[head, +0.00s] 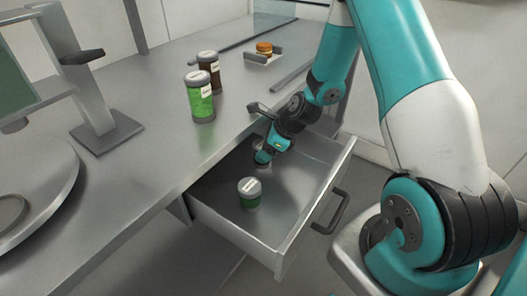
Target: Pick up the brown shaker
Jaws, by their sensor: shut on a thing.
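The brown shaker (209,64) stands upright on the metal counter, with a grey lid and a pale label. A green shaker (201,100) stands in front of it and hides part of its lower body. My gripper (263,157) is low at the back of the open drawer, to the right of and below the brown shaker and well apart from it. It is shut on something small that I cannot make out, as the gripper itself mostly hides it. A dark green shaker (250,195) with a grey lid stands in the drawer, nearer the front.
The open drawer (240,232) juts out below the counter (150,100), with a dark handle (331,211). A grey stand (106,134) and a round plate (30,185) are at left.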

